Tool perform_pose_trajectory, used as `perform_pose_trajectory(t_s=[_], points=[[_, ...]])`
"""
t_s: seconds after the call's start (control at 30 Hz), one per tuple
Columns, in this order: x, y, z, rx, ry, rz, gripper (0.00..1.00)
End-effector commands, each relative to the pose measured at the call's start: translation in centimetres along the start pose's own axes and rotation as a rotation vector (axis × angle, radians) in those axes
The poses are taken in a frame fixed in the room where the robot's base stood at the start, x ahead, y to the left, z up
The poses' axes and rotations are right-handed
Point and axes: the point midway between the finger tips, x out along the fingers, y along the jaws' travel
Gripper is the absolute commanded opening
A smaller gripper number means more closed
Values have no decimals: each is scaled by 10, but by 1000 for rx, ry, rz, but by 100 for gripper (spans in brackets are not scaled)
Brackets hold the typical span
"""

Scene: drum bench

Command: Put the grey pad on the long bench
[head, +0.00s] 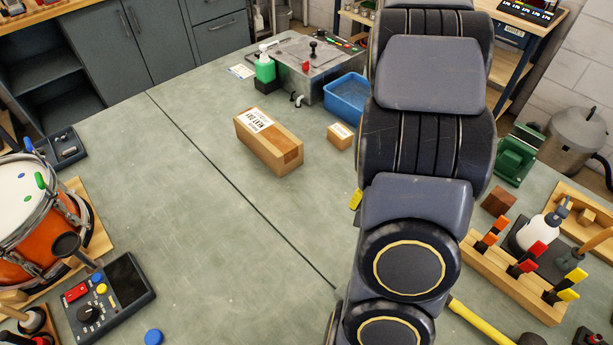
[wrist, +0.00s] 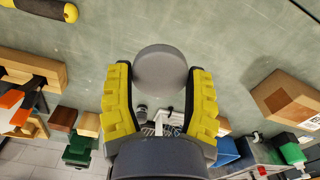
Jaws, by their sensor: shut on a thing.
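My gripper (wrist: 161,72) is shut on the grey pad (wrist: 160,70), a round grey disc between its yellow fingers in the wrist view. The pad appears above the long bench (head: 190,220), a grey-green top with a dark seam across it; how high I cannot tell. The bench also shows behind the pad in the wrist view (wrist: 230,35). In the head view my arm hides the pad and most of the gripper; only a bit of yellow finger shows beside the arm.
A cardboard box (head: 268,142) and a smaller box (head: 340,136) stand on the bench, with a blue bin (head: 346,98) behind. An orange drum (head: 32,215) and control box (head: 108,297) are at left. A tool rack (head: 512,272) is at right. The bench's middle left is clear.

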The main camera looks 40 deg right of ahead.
Motion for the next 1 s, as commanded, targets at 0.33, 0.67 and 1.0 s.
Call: perform_pose_trajectory(t_s=[0.33,0.67,1.0], points=[[0,-22,8,-63,0,0,22],[-1,-125,70,-370,0,3,22],[-1,-204,178,-707,0,5,22]])
